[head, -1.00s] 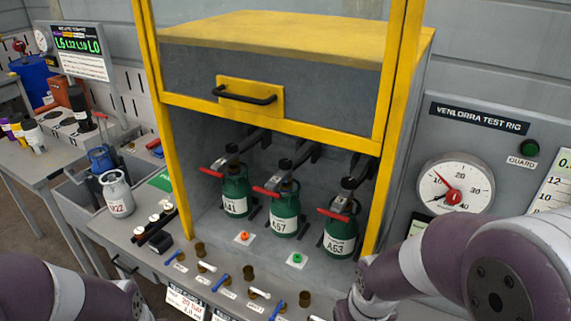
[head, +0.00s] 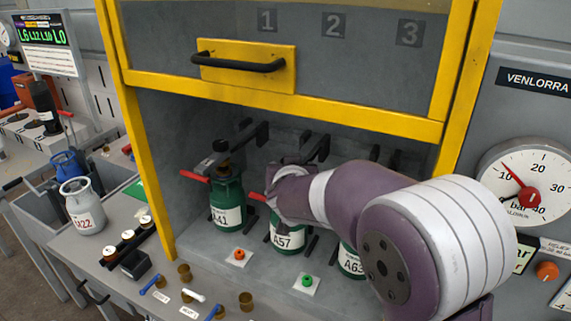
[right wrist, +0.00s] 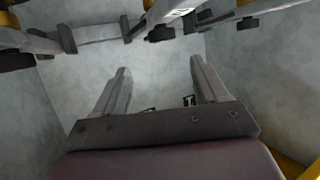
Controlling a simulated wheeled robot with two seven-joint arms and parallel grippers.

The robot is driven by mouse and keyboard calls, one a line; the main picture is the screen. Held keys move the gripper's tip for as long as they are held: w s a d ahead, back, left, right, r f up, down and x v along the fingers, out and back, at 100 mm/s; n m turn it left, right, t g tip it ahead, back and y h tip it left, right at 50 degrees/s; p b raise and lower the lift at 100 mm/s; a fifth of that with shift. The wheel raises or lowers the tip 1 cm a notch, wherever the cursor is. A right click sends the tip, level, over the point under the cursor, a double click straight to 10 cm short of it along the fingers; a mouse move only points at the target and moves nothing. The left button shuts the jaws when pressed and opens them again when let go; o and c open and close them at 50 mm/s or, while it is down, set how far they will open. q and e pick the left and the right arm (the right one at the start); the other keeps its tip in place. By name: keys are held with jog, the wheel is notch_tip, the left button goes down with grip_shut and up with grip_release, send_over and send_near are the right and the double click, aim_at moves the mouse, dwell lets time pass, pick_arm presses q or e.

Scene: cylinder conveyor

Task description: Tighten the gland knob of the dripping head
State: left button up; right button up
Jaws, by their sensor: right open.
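Three green cylinders stand in the rig bay: A41 (head: 227,200) on the left, A57 (head: 287,236) in the middle and A63 (head: 350,262) on the right. A black knob (head: 222,146) shows above A41, with a red lever (head: 194,176) beside it. The tops of A57 and A63 are hidden behind my right arm. I cannot see a drip on any head. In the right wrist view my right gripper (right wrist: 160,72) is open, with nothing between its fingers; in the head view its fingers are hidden. My left gripper is out of view.
The yellow-framed guard (head: 290,105) is raised above the bay opening, with its black handle (head: 238,63) on the front. Orange (head: 239,254) and green (head: 307,280) buttons sit in front. A pressure gauge (head: 525,185) is at right. A grey cylinder (head: 82,205) stands left.

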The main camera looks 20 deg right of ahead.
jog(key=x, duration=0.5)
jog(key=b+x, duration=0.1)
jog(key=x, duration=0.2)
jog(key=shift+w+a+f, duration=0.25)
jog(key=shift+w+f, duration=0.05)
jog(key=shift+f, duration=0.15)
jog(key=shift+w+d, duration=0.3)
jog(key=shift+d, duration=0.05)
jog(key=shift+w+f, duration=0.15)
jog(key=shift+w, duration=0.25)
jog(key=shift+s, duration=0.1)
jog(key=c, duration=1.1)
